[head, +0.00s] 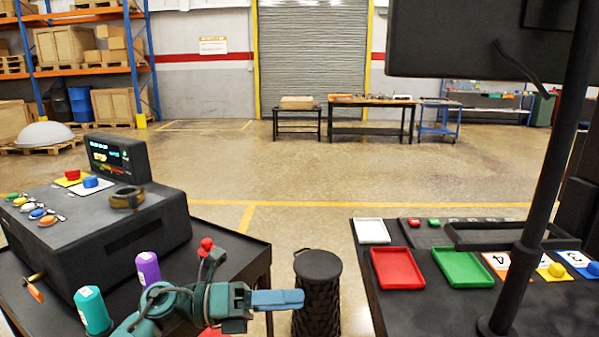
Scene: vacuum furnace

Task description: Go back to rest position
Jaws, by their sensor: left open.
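My left gripper (290,300) reaches in from the lower left, its blue fingers pointing right. It is open, and no object shows between its fingers. The fingers overlap from this side, so the gap is hard to see. It is in front of the gap between the left bench and the right table, just left of a black woven bin (318,295). My right gripper is not in view.
The left bench holds a dark control box (120,235), a purple cylinder (148,268), a teal cylinder (92,311) and a red-knobbed lever (207,245). The right table has a red tray (397,268), a green tray (460,267) and a black post (540,200).

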